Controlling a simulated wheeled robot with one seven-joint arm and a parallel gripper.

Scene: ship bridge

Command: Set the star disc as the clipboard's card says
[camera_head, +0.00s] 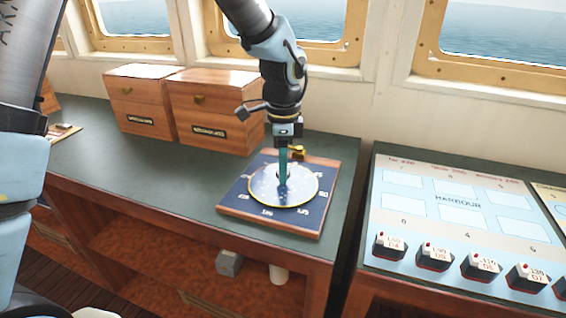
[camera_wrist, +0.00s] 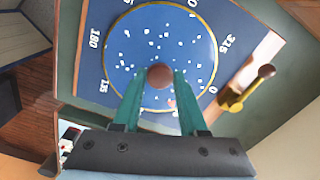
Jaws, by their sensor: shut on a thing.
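The star disc (camera_head: 300,188) is round and blue with pale specks and a gold rim. It lies flat on a square wood-edged board (camera_head: 240,205) with numbers around it. In the wrist view the disc (camera_wrist: 140,45) shows a brown centre knob (camera_wrist: 160,76), and 180, 135, 315 and 0 are legible on the board. My gripper (camera_head: 283,180) points down over the disc; its teal fingers (camera_wrist: 160,84) are shut on the knob. A brass lever (camera_wrist: 238,92) sits at the board's edge near the 0. No card text is readable.
Two wooden boxes (camera_head: 143,100) (camera_head: 213,108) stand behind, left of the board. A small pale flat item (camera_head: 62,131) lies far left, unclear. A chart panel (camera_head: 458,200) with several dark blocks is at right, across a gap. The counter's left middle is clear.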

